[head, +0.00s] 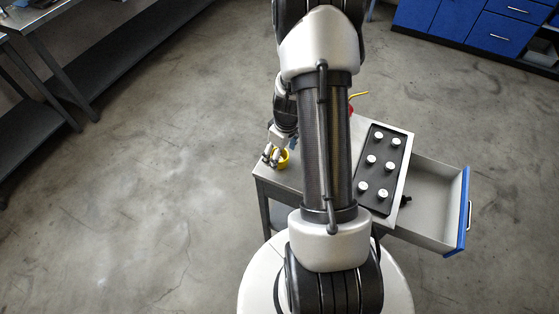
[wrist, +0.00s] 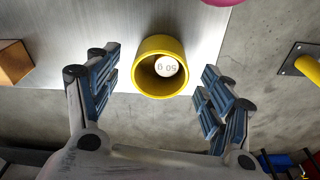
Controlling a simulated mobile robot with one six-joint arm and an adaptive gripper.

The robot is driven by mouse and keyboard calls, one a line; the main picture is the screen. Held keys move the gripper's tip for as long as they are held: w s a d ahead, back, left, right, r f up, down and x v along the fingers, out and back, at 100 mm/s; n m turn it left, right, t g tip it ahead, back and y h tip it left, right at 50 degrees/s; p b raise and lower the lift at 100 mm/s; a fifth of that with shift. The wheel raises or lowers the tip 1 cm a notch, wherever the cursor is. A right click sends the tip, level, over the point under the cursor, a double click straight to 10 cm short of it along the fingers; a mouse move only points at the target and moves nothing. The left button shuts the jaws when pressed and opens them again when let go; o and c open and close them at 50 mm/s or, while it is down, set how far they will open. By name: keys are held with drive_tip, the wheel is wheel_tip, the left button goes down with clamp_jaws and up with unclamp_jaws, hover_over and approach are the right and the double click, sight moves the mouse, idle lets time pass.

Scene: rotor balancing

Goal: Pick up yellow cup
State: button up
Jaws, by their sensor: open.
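The yellow cup (wrist: 148,83) stands near the edge of the metal table top. A round white piece marked "50 g" (wrist: 167,66) lies inside it. In the wrist view my gripper (wrist: 160,80) is open, with one blue-padded finger on each side of the cup and a gap on both sides. In the head view the cup (head: 282,159) is at the table's left end, and my gripper (head: 272,157) is right at it. My arm hides much of the table in the head view.
The table (head: 263,165) holds a black tray (head: 373,189) with several white-topped pieces. A drawer (head: 425,192) with a blue front stands open at right. A wooden block (wrist: 13,62) and a pink thing (wrist: 222,2) lie on the table. Open floor lies left.

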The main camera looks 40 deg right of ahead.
wheel_tip(320, 180, down, 2)
drive_tip(key=shift+w+f, duration=0.1)
drive_tip(key=shift+c, duration=0.5)
drive_tip(key=c, duration=1)
drive_tip(key=shift+r, duration=0.2)
drive_tip(key=shift+c, duration=0.2)
